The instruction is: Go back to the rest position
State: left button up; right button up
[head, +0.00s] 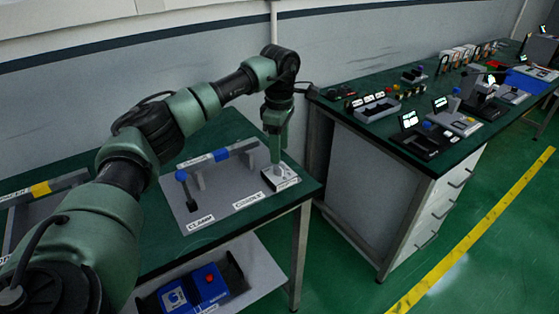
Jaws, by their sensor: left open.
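My left arm comes in from the left and reaches across the green-topped table (225,248). Its gripper (275,158) points down over a small light block-like fixture (282,178) at the table's right end. The fingertips are small here, and I cannot tell whether they touch the fixture. The gripper is open. A grey plate (213,213) with printed labels lies left of the fixture and carries a bar with blue parts (222,154). My right gripper is not in view.
A second green bench (400,158) with drawers stands to the right, holding trays, small devices and a blue bin (526,79). A blue device with a red button (205,286) sits on the shelf below the near table. Green floor with a yellow line (470,233) is clear at right.

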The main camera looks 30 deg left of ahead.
pick_arm(q)
jog(key=shift+r, duration=1.2)
